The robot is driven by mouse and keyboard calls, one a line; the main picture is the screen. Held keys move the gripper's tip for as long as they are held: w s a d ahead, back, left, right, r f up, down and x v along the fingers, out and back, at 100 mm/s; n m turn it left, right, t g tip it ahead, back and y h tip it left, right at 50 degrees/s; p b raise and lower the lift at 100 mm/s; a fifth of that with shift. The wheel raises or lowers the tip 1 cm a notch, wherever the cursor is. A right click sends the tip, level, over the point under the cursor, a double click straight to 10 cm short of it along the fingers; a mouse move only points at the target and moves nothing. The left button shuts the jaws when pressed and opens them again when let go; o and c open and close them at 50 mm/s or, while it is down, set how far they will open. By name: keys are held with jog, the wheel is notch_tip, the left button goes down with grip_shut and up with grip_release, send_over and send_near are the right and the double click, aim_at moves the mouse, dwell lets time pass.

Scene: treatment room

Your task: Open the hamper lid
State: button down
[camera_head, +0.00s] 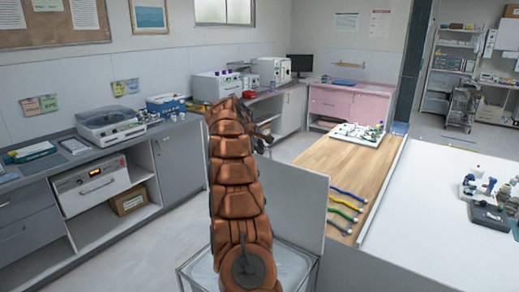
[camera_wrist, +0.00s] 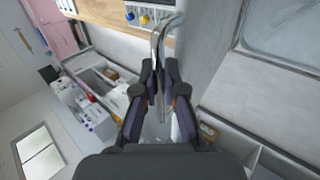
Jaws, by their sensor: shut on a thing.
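The hamper (camera_head: 186,272) stands low at the bottom centre of the head view, partly hidden by my arm. Its pale lid (camera_head: 305,205) stands roughly upright to the right of my arm, and its opening shows light grey. In the wrist view the lid is probably the grey panel (camera_wrist: 208,45) beside my gripper. My gripper (camera_wrist: 161,75) is shut on a curved silver metal handle (camera_wrist: 166,30), which passes between its dark fingers. In the head view my gripper (camera_head: 262,135) is small and mostly hidden behind my copper-coloured arm.
A wooden-topped bench (camera_head: 345,180) with coloured tubes and a white tray (camera_head: 357,134) is close right of the lid. A white table (camera_head: 440,220) is farther right. Grey counters (camera_head: 180,160) line the left wall. Open floor (camera_head: 150,240) lies between counters and hamper.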

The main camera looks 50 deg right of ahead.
jog(key=shift+w, duration=0.1)
jog(key=c, duration=1.2)
grip_release()
jog(key=shift+a+r, duration=0.1)
jog(key=shift+a, duration=0.05)
jog(key=v, duration=1.1)
jog(key=shift+a+r, duration=0.25)
jog(key=shift+r, duration=0.05)
jog(key=shift+c, duration=0.5)
